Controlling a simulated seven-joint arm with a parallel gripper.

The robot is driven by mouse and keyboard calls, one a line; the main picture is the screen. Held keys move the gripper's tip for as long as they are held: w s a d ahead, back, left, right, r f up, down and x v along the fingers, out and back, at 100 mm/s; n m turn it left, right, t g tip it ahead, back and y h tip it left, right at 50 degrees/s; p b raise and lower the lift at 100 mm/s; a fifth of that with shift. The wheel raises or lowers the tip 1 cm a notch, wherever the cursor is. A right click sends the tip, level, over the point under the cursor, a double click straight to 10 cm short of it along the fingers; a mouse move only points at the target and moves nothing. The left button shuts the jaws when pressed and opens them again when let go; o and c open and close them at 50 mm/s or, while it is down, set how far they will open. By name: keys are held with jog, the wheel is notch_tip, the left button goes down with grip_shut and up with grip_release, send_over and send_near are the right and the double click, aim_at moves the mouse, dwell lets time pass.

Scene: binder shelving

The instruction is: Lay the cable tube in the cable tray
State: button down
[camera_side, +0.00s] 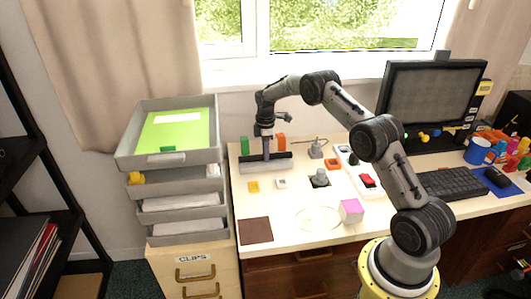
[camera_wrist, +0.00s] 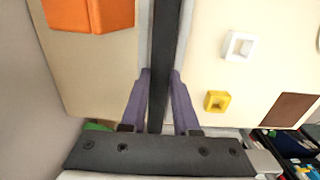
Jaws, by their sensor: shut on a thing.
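The cable tube is a long black bar (camera_side: 277,156) in the side view, and it runs up the middle of the wrist view (camera_wrist: 165,40). My gripper (camera_side: 266,152) points straight down, and its purple fingers (camera_wrist: 160,76) are shut on the tube near its middle. The cable tray (camera_side: 264,168) is pale grey and lies along the back left of the desk, directly under the tube. Its grey edges (camera_wrist: 187,40) show on both sides of the tube in the wrist view. The tube lines up with the tray; I cannot tell whether it touches the tray floor.
An orange block (camera_side: 281,142) and a green block (camera_side: 244,146) stand behind the tray. Small yellow (camera_side: 253,187) and white (camera_side: 281,183) pieces lie in front. A brown mat (camera_side: 256,231) is at the front left corner. Stacked grey trays (camera_side: 165,158) stand left of the desk.

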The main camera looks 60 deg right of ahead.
jog(key=c, duration=0.6)
grip_release()
jog(key=shift+r, duration=3)
jog(key=shift+c, duration=1)
